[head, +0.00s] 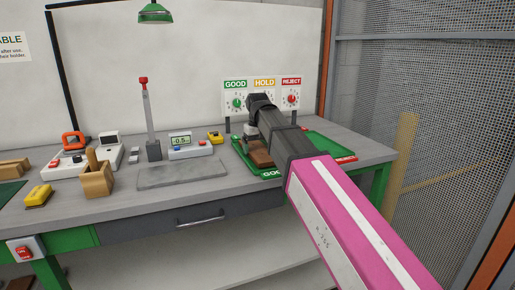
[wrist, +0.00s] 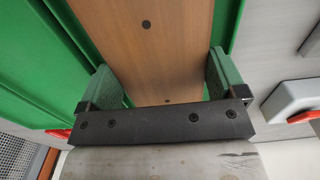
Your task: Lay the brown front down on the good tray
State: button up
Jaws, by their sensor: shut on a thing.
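The brown front (head: 260,157) is a flat wood-coloured board. In the wrist view it runs up the middle (wrist: 165,55), with dark round holes in its face. My gripper (wrist: 160,84) is shut on it, with a green-padded finger at each long side. In the head view my gripper (head: 251,136) is partly hidden behind my arm. The good tray (head: 270,174), green with a white GOOD label, lies under and around the board. Green tray surface shows on both sides of the board in the wrist view (wrist: 228,30). I cannot tell whether the board touches the tray floor.
A green tray with a red REJECT label (head: 345,159) lies at the right. A GOOD, HOLD and REJECT sign panel (head: 236,86) stands behind. A grey stone plate (head: 182,173), gauge stand (head: 150,120) and display box (head: 190,148) occupy the bench to the left.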

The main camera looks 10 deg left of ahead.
jog(key=shift+f, duration=0.3)
jog(key=o, duration=0.8)
